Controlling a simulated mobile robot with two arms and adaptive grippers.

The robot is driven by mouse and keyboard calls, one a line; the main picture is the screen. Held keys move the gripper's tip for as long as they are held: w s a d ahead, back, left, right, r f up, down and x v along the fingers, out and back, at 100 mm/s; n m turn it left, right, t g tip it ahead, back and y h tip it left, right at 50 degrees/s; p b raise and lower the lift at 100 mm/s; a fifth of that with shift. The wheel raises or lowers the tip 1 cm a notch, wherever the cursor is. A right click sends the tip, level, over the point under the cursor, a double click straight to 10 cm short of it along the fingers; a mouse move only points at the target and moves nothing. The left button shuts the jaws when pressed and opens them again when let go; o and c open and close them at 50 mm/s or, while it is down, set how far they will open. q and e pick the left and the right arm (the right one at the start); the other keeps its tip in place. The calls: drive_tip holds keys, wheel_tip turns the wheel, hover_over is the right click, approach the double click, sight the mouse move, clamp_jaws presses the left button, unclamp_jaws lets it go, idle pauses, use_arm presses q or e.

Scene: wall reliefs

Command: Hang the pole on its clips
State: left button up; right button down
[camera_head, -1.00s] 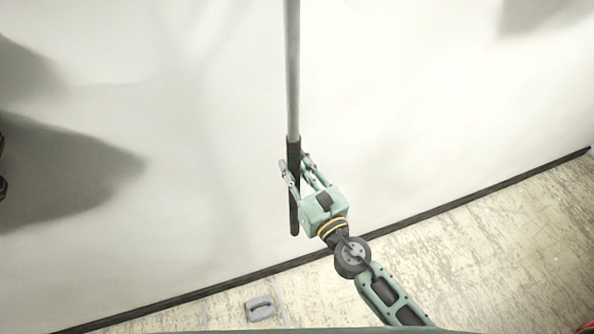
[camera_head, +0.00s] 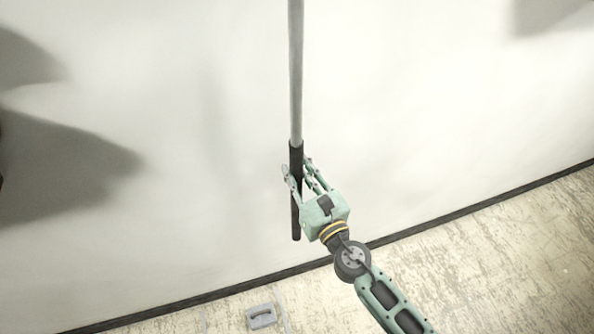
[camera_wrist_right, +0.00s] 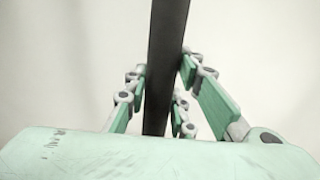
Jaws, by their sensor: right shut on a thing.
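The pole (camera_head: 296,80) stands upright in the head view, with a grey shaft above and a black grip at its lower end. Its top runs out of the picture. My right gripper (camera_head: 300,176) is shut on the black grip, its fingers on either side of it. In the right wrist view the dark grip (camera_wrist_right: 165,65) passes between the green fingers of my right gripper (camera_wrist_right: 163,98). The clips do not show in either view. My left gripper is not in view.
A pale wall (camera_head: 430,110) fills most of the head view, bare around the pole. A dark baseboard (camera_head: 440,217) runs along its foot above a worn light floor (camera_head: 500,260). A small grey object (camera_head: 262,317) lies on the floor at the bottom.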

drive_tip(key=shift+r, duration=0.1)
drive_tip(key=c, duration=1.5)
unclamp_jaws()
drive_tip(key=shift+o, duration=0.5)
